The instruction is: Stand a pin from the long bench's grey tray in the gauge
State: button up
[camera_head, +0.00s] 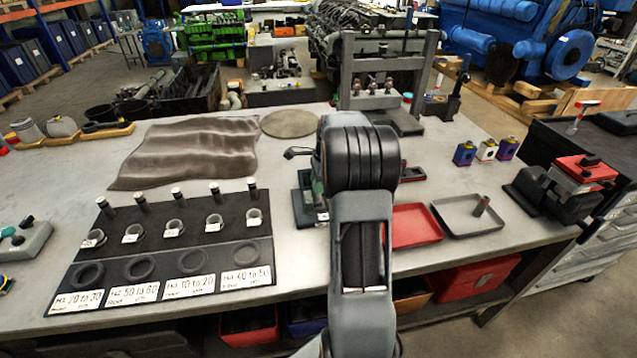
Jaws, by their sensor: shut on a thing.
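The grey tray (463,228) lies on the right part of the long bench. One dark upright pin (482,206) stands in it. My arm fills the middle of the view, and its black wrist part hides my gripper, so neither its fingertips nor anything between them shows. A dark-based device with a green part (318,187) is just left of my arm and partly hidden by it. I cannot tell whether it is the gauge.
A red tray (415,238) lies left of the grey one. A black mat (180,242) with several pins, rings and labels covers the left front. A press frame (388,78) stands behind. A red-topped vise (566,190) is at the right corner. The bench's right back is partly clear.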

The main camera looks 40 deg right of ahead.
jog(key=shift+f, duration=0.15)
jog(key=shift+f, duration=0.35)
jog(key=shift+f+b, duration=0.35)
jog(key=shift+f, duration=0.2)
dwell(0.4)
jog(key=o, duration=1.4)
jog(key=shift+r, duration=0.1)
jog(key=shift+r+p, duration=3.35)
jog(key=shift+r, duration=0.6)
